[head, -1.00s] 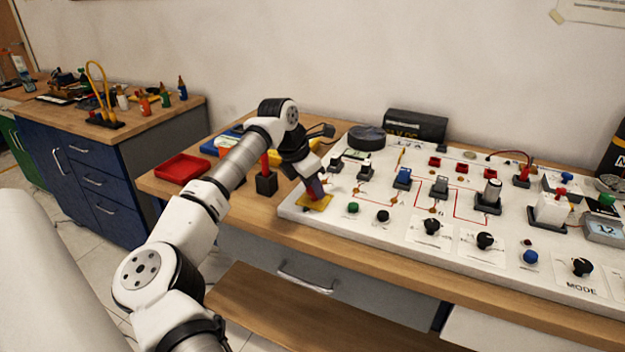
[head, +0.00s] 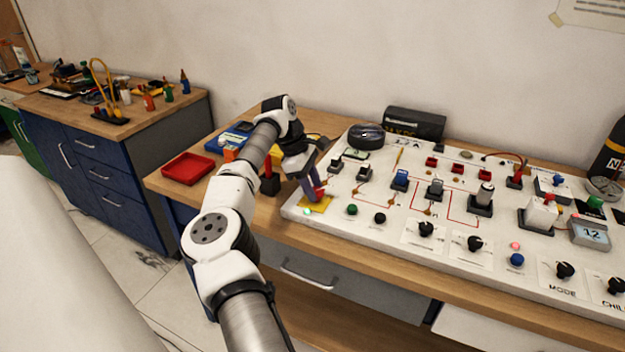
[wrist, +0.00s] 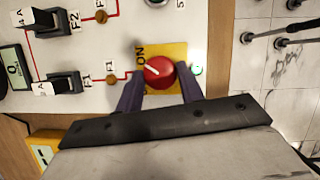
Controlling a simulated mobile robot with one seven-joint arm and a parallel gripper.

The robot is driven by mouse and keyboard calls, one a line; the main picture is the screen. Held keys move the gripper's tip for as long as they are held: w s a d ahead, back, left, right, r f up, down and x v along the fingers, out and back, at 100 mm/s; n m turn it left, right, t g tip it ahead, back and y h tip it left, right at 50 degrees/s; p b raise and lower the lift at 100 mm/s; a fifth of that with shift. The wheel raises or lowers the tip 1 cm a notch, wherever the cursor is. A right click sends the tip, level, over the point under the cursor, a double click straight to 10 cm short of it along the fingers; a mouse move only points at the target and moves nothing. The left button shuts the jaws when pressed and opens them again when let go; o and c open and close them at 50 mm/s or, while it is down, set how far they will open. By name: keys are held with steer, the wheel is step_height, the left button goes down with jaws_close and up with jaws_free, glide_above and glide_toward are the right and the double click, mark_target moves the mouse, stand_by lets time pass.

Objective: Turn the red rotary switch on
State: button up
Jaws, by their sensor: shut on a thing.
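The red rotary switch (wrist: 158,72) sits on a yellow plate (wrist: 178,50) at the panel's left corner. In the wrist view its white mark points toward the upper left, toward the printed word ON. My gripper (wrist: 160,88) has one finger on each side of the knob and is shut on it. In the head view the gripper (head: 312,194) reaches down onto the yellow plate (head: 316,205) and largely hides the knob. A small green light glows beside the plate, at its right edge in the wrist view (wrist: 197,69).
The white panel (head: 395,215) carries several other switches, buttons and black knobs to the right. A green button (head: 352,209) and a black one (head: 380,218) are nearest. A red tray (head: 188,168) lies left of my arm. A drawer handle (head: 308,275) juts out below the bench.

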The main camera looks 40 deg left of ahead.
steer(key=shift+w+r+m+g+p, duration=0.1)
steer(key=shift+m+g+p, duration=0.3)
steer(key=shift+m, duration=0.4)
steer(key=o, duration=1)
